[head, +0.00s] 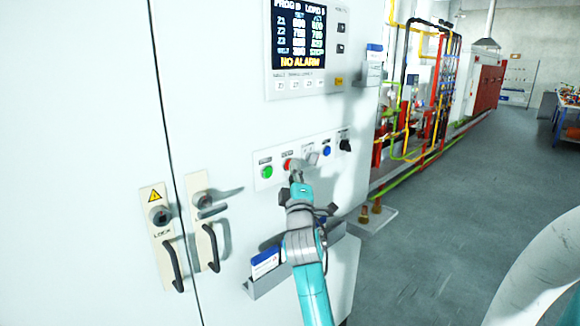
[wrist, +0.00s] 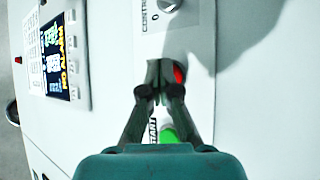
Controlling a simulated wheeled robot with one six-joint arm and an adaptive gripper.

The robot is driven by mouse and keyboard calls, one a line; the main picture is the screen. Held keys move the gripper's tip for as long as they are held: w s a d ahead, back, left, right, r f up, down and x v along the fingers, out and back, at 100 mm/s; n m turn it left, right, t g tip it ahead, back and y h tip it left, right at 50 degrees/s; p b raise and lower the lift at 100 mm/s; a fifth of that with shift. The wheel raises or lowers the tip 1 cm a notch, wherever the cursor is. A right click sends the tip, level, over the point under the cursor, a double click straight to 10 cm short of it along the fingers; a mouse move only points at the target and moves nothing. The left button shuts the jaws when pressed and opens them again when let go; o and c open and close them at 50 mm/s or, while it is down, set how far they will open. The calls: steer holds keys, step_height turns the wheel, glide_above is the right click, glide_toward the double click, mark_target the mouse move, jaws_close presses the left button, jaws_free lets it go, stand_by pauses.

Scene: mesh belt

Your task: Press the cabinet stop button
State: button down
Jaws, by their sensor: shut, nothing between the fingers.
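The red stop button (head: 288,164) is on a pale button strip on the white cabinet door, just right of the green button (head: 267,172). My gripper (head: 296,174) is shut and empty, with its tips at the red button. In the wrist view the shut fingertips (wrist: 162,74) cover part of the red button (wrist: 180,74), and its red edge shows beside them.
A grey switch (head: 311,158), a blue button (head: 327,150) and a black knob (head: 345,146) continue the strip to the right. A display (head: 299,36) reading "NO ALARM" is above. Door handles (head: 174,264) stand out at left, and a document holder (head: 266,270) juts out below.

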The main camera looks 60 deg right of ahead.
steer(key=shift+s, duration=0.1)
steer(key=shift+s+a, duration=0.25)
steer(key=shift+s, duration=0.45)
steer(key=s, duration=0.2)
steer(key=s+a, duration=0.1)
steer(key=s, duration=0.2)
steer(key=shift+w+a, duration=0.1)
stand_by(0.8)
